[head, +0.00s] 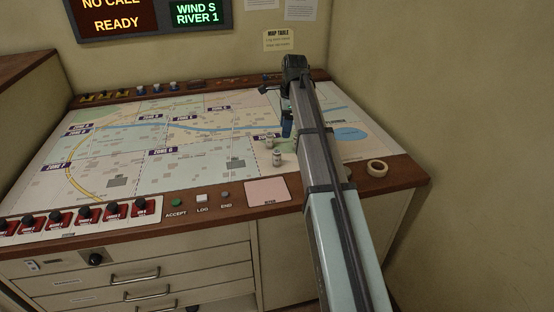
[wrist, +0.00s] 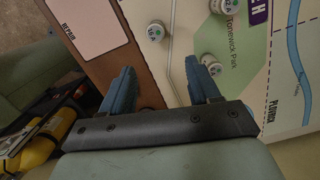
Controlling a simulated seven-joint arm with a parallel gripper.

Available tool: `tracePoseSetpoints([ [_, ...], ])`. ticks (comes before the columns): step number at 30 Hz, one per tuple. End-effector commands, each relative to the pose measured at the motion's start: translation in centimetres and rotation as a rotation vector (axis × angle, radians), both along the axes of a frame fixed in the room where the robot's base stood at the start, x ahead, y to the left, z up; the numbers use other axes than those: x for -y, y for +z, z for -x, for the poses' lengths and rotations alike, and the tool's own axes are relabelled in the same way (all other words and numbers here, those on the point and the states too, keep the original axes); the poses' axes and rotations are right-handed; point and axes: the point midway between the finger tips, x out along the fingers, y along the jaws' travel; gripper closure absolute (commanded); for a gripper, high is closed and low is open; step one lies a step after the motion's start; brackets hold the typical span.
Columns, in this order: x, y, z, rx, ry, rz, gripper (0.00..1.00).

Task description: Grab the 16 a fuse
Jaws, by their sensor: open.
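Several small white round fuses stand on the map. In the head view one fuse (head: 277,158) is near the front and another (head: 269,138) is behind it. The wrist view shows three: one fuse (wrist: 156,31) at top centre, one fuse (wrist: 219,5) cut by the top edge, and one fuse (wrist: 211,63) close beside the right fingertip. Their printed ratings are too small to read, so I cannot tell which is 16 A. My gripper (head: 287,129) is over the map, mostly hidden by my arm; its blue fingers (wrist: 158,76) are apart with no fuse between them.
A pink repair pad (head: 266,191) lies on the wooden front rim, and it also shows in the wrist view (wrist: 85,27). A tape roll (head: 377,168) is at right. Red switches (head: 88,213) line the front left. The map's left half (head: 125,150) is mostly clear.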

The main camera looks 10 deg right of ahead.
Motion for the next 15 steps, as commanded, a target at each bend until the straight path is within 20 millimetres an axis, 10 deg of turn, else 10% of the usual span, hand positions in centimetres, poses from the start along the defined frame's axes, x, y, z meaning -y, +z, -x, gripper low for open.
tracePoseSetpoints([
  [15,-1.9,-5.8,-0.4,-0.006,-0.007,-0.012,0.39],
])
